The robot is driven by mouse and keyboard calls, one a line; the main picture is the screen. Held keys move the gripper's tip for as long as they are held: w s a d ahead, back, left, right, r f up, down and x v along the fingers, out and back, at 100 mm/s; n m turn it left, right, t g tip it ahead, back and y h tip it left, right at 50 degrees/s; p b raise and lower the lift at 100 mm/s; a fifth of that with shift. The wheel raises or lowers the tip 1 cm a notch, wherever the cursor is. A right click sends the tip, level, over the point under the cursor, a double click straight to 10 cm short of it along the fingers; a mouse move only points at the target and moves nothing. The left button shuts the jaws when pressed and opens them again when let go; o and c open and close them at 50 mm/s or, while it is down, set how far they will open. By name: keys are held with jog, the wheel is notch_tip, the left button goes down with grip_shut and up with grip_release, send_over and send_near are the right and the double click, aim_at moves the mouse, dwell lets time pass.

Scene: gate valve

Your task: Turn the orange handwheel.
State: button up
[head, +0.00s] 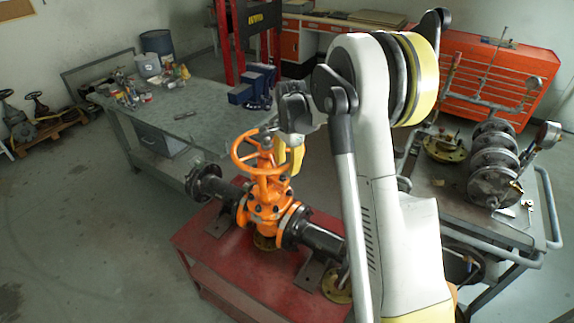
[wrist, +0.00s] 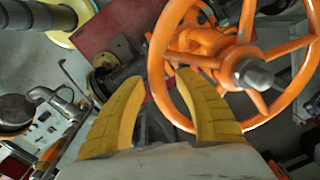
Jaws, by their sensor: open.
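The orange handwheel (head: 251,169) sits on top of an orange gate valve (head: 266,207), in a black pipe run. The wheel is a spoked ring around a grey stem and fills the upper right of the wrist view (wrist: 222,66). My gripper (head: 291,158) is at the right side of the wheel in the head view, partly hidden by its own body. In the wrist view its yellow fingers (wrist: 156,58) are spread apart with nothing clamped. The left part of the rim shows between them. The right finger overlaps the rim; I cannot tell whether they touch.
The valve stands on a red bench (head: 215,262). A grey workbench (head: 190,112) with bottles and a blue vise (head: 253,88) is behind left. A grey cart (head: 450,205) with flanges and gauges stands right.

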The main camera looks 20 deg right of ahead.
grip_shut()
jog(key=shift+d, duration=0.15)
dwell(0.4)
